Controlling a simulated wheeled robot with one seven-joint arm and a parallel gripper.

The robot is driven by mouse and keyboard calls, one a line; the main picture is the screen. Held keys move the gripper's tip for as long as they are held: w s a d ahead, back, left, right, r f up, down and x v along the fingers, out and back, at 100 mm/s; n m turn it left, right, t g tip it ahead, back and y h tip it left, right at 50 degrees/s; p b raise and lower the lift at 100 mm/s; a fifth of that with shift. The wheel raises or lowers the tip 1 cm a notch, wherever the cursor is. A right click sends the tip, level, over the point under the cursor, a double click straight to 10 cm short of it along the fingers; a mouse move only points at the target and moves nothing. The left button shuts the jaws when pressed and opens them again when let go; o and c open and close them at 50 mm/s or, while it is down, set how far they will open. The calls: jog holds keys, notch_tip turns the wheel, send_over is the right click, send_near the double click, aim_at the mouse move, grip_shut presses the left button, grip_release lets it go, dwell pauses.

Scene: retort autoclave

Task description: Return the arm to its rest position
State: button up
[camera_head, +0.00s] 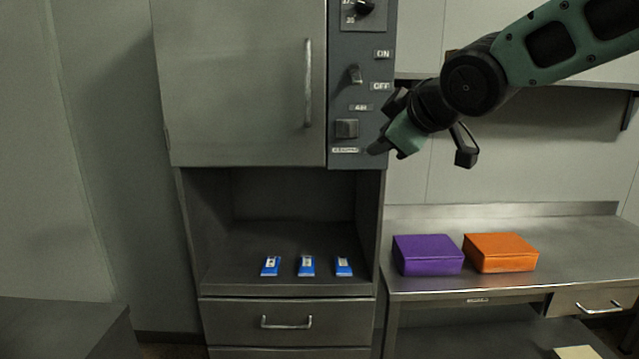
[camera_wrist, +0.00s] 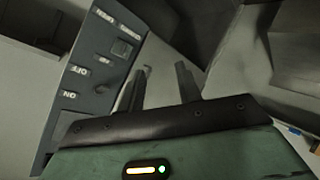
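My arm reaches in from the upper right in the head view. My gripper (camera_head: 380,148) is by the lower right edge of the grey control panel (camera_head: 362,116). In the wrist view my gripper (camera_wrist: 164,70) has its two fingers apart with nothing between them. The panel carries a dial (camera_head: 364,7), a toggle switch (camera_head: 355,75) between the ON and OFF labels, and a square button (camera_head: 347,128) at the bottom. The panel also shows tilted at the left of the wrist view (camera_wrist: 88,80). I cannot tell whether my gripper touches the panel.
The cabinet door (camera_head: 240,85) is shut. Three blue packets (camera_head: 306,265) lie in the open bay below it. A purple box (camera_head: 428,255) and an orange box (camera_head: 500,252) stand on the steel table (camera_head: 590,255) at right.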

jog(key=s+f+m+g+h+b, duration=0.25)
jog(key=s+f+g, duration=0.45)
jog(key=s+f, duration=1.15)
jog(key=s+d+f+m+g, duration=0.1)
jog(key=s+f+g, duration=0.1)
jog(key=s+f, duration=0.2)
jog(key=s+d+f+m+g+h+b, duration=0.1)
jog(key=s+f, duration=0.4)
jog(key=s, duration=0.5)
jog(key=shift+s+d+f+m+g, duration=0.15)
jog(key=shift+s+d+m+g, duration=0.2)
jog(key=shift+g, duration=0.35)
jog(key=shift+w+d+h, duration=0.1)
jog(key=shift+w+h, duration=0.05)
jog(key=shift+h, duration=0.1)
